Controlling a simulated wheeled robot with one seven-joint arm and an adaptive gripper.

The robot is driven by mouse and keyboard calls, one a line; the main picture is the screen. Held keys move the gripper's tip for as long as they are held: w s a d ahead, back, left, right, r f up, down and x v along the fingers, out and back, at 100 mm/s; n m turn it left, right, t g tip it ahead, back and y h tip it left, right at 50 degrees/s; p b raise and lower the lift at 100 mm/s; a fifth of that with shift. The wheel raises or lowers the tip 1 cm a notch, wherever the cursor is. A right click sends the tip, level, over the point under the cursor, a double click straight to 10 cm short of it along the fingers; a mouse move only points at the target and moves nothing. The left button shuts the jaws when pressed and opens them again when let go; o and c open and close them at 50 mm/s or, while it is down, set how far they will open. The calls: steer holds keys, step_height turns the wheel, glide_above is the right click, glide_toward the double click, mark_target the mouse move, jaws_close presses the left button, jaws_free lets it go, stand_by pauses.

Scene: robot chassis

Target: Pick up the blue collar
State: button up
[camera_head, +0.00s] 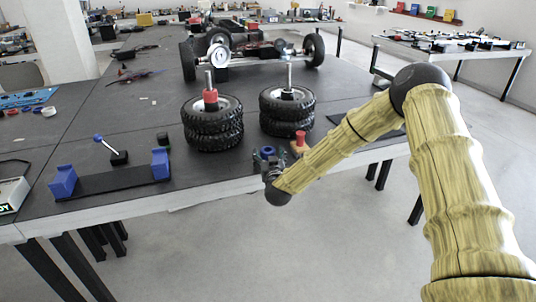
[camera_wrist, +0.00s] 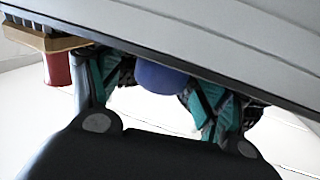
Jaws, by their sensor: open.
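The blue collar (camera_head: 267,152) sits near the front edge of the dark table, just beyond my gripper (camera_head: 270,163) in the head view. In the wrist view the rounded blue collar (camera_wrist: 160,77) shows between the two teal-padded fingers of my gripper (camera_wrist: 153,92), nearer the right finger. The fingers are apart, one on each side of it, and I cannot tell whether either touches it. Part of the collar is hidden by the table edge in the wrist view.
A red piece on a wooden base (camera_head: 300,140) stands close right of the collar; the red piece (camera_wrist: 57,68) shows left in the wrist view. Stacked tyres (camera_head: 213,135) and a second stack (camera_head: 287,115) stand behind. A black stand with blue ends (camera_head: 110,183) lies left. The table edge is close.

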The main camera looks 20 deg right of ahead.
steer(key=shift+w+d, duration=0.2)
steer(key=shift+w, duration=1)
steer(key=shift+c, duration=0.2)
steer(key=c, duration=1.1)
